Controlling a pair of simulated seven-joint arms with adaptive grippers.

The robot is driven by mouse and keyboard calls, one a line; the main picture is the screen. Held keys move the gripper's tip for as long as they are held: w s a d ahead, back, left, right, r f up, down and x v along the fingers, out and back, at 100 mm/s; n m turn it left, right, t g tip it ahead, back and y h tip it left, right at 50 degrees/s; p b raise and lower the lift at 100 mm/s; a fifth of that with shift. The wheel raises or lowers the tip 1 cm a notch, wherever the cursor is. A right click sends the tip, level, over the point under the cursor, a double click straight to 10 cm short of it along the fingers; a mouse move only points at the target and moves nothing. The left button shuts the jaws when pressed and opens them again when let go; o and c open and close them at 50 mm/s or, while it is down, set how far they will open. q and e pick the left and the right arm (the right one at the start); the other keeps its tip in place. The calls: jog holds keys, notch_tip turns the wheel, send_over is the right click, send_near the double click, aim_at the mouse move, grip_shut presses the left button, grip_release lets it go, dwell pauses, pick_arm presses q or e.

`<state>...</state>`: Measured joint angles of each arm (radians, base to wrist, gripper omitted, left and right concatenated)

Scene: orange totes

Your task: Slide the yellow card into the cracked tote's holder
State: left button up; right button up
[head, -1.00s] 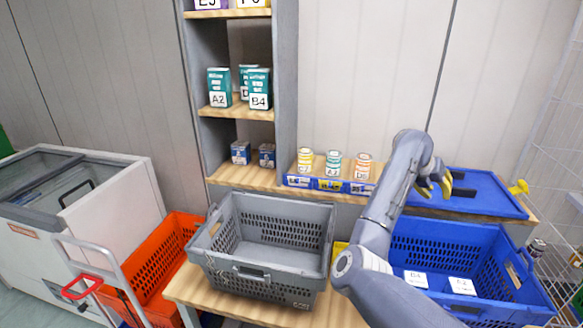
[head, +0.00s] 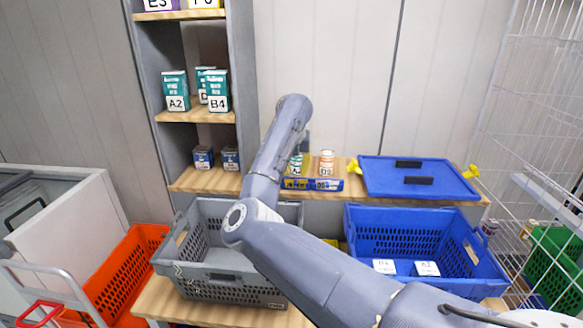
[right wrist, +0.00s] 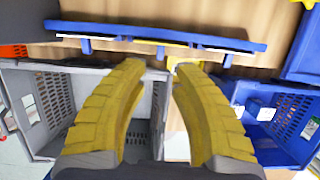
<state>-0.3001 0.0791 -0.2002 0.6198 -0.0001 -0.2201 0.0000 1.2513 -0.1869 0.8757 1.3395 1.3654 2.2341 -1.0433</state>
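The grey tote (head: 222,287) stands on the wooden bench, left of centre; dark marks that look like cracks show on its front left. I cannot make out its card holder. A yellow piece (head: 343,246) shows partly between the grey tote and the blue tote; I cannot tell whether it is the card. My right gripper (head: 304,142) is mostly hidden behind its own arm, near the blue label rail. In the right wrist view its yellow fingers (right wrist: 158,68) are apart, with the rail (right wrist: 160,36) beyond the tips and nothing clearly held. My left gripper is not in view.
A blue lid (head: 385,187) lies on the back shelf beside an orange-labelled can (head: 327,162). An orange tote (head: 115,277) stands at the left and a wire cage (head: 510,150) at the right.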

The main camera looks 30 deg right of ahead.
aim_at(296, 182)
jog(key=shift+x, duration=3.65)
jog(key=shift+s, duration=0.15)
jog(key=shift+o, duration=0.3)
jog(key=c, duration=0.3)
jog(key=shift+c, duration=0.2)
jog(key=shift+r, duration=0.1)
jog(key=shift+r, duration=0.55)
grip_shut()
jog(key=shift+w+v, duration=0.15)
jog(key=shift+v, duration=1)
jog(key=shift+w+v, duration=0.15)
jog(key=shift+v, duration=1)
jog(key=shift+d+r, duration=0.1)
jog(key=shift+r, duration=0.05)
